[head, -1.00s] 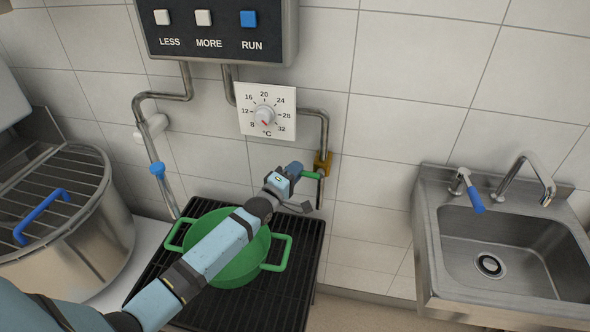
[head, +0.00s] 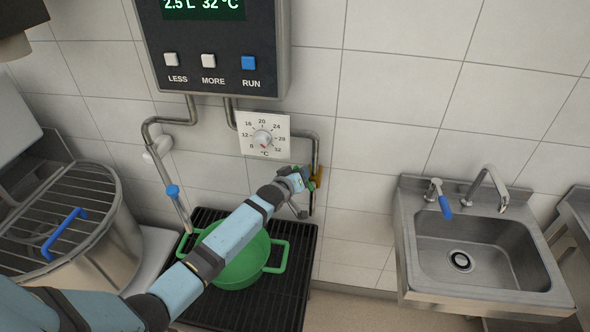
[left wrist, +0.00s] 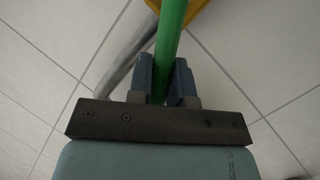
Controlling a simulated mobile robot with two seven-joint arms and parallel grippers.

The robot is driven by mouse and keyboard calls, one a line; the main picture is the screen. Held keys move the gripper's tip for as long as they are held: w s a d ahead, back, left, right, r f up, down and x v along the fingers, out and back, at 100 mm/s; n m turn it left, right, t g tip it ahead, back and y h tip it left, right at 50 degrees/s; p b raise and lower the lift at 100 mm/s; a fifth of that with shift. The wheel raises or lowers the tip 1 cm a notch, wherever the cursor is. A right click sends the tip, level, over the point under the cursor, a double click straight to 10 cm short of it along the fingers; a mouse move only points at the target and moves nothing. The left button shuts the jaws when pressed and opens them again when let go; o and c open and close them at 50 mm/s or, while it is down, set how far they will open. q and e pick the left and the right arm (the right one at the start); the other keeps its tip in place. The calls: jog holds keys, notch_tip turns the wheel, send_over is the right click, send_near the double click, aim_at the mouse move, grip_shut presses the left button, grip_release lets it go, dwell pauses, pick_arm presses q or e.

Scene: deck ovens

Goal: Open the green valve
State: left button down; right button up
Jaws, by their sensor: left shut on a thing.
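The green valve is on the pipe on the tiled wall, with a brass body (head: 318,174) and a green lever handle. In the left wrist view the green handle (left wrist: 172,38) runs up between the two fingers to the brass body (left wrist: 196,16). My left gripper (head: 304,182) is shut on this handle; its fingers (left wrist: 164,80) press on both sides of it. In the head view the gripper and wrist hide most of the handle, so its exact angle is hard to tell. My right gripper is not in view.
A green pot (head: 240,262) stands on a black grate (head: 290,300) under my left arm. A temperature dial (head: 262,137) and a control box (head: 215,55) reading 2.5 L 32 °C are above. A blue-handled tap (head: 444,205) and sink (head: 480,262) are right.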

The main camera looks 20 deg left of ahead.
aim_at(317, 169)
pick_arm(q)
jog(key=shift+w+d+r+m+y+p, duration=0.15)
jog(key=shift+d+r+m+y+p, duration=0.15)
jog(key=shift+d+r+m+p, duration=0.35)
jog(key=shift+d+f+m+g+p, duration=0.1)
jog(key=shift+d+m+g+p, duration=0.1)
jog(key=shift+m+g+p, duration=0.15)
jog(key=shift+w+d+m+g+y, duration=0.15)
jog(key=shift+d+m+g+y, duration=0.1)
jog(key=shift+d+m+y, duration=0.2)
jog(key=shift+w+d+m+y+p, duration=0.15)
jog(key=shift+d+m+y+p, duration=0.25)
jog(key=shift+m, duration=0.15)
jog(key=shift+d+m+g, duration=0.2)
jog(key=shift+m+g, duration=0.1)
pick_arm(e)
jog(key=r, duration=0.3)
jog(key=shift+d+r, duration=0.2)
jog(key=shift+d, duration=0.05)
pick_arm(q)
jog(key=shift+y, duration=0.25)
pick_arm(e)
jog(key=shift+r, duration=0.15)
pick_arm(q)
jog(key=c, duration=1.1)
grip_release()
jog(key=shift+o, duration=0.2)
